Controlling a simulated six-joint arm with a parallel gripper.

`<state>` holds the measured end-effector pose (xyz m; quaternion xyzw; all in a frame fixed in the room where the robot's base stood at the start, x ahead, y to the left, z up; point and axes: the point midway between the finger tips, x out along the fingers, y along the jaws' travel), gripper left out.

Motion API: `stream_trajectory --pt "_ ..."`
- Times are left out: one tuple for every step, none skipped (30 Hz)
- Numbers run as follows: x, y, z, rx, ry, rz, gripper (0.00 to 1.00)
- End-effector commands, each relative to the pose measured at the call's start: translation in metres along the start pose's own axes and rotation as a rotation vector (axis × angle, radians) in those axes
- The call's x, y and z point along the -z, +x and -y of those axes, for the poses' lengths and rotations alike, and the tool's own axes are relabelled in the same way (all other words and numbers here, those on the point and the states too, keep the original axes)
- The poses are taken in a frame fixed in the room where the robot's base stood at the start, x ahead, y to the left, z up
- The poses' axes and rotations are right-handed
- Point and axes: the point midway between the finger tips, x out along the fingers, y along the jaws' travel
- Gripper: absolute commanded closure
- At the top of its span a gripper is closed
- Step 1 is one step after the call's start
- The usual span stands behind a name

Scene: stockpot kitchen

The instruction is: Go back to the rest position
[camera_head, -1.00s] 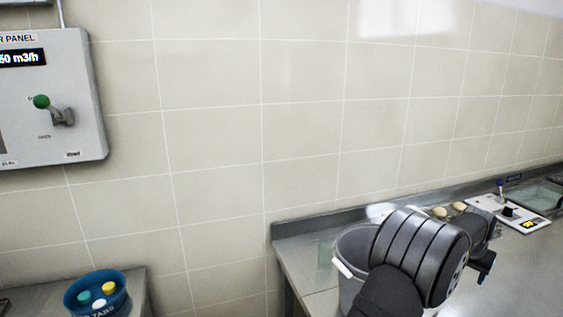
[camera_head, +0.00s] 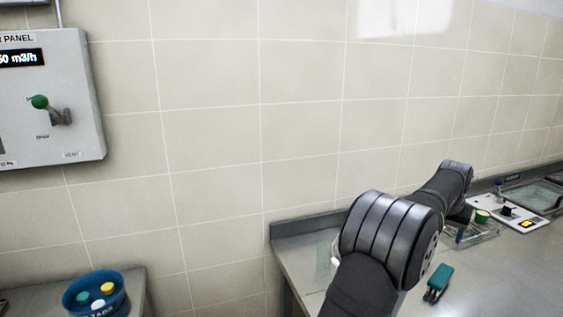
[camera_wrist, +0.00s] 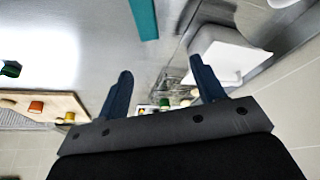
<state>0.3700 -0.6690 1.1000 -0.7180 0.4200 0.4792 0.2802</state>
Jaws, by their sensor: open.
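My gripper (camera_wrist: 165,82) shows in the wrist view with its two dark blue fingers wide apart. No object is held between them. In the head view my arm extends over the steel counter (camera_head: 480,275) toward the wall, and the fingers themselves are hidden there.
A teal tool (camera_head: 437,280) lies on the counter right of my arm. A wire rack (camera_head: 478,235) with a green-rimmed item (camera_head: 482,216) and a white control plate (camera_head: 515,213) are farther back. A blue tub (camera_head: 97,295) stands lower left, below a wall panel (camera_head: 50,105).

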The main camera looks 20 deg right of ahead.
Motion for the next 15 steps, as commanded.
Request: stream_trajectory --pt "0.003 -0.005 0.010 0.004 -0.011 -0.001 0.38" --pt "0.004 -0.007 0.015 0.006 -0.015 -0.001 0.38" --pt "0.005 -0.010 0.023 0.009 -0.023 -0.001 0.38" --pt "0.006 -0.013 0.028 0.012 -0.029 -0.002 0.38" --pt "0.007 -0.015 0.034 0.014 -0.034 -0.001 0.38" --pt "0.008 -0.019 0.041 0.017 -0.042 -0.001 0.38" --pt "0.009 -0.021 0.046 0.019 -0.047 -0.001 0.38" --pt "0.010 -0.024 0.052 0.022 -0.053 -0.001 0.38" --pt "0.011 -0.027 0.059 0.025 -0.061 -0.001 0.38" --pt "0.012 -0.030 0.064 0.027 -0.067 -0.001 0.38" --pt "0.012 -0.032 0.069 0.030 -0.073 -0.001 0.38" --pt "0.013 -0.035 0.077 0.033 -0.082 -0.001 0.38" --pt "0.013 -0.038 0.082 0.036 -0.088 -0.001 0.38" --pt "0.013 -0.040 0.088 0.038 -0.093 -0.001 0.38" --pt "0.014 -0.044 0.095 0.042 -0.102 -0.001 0.38"
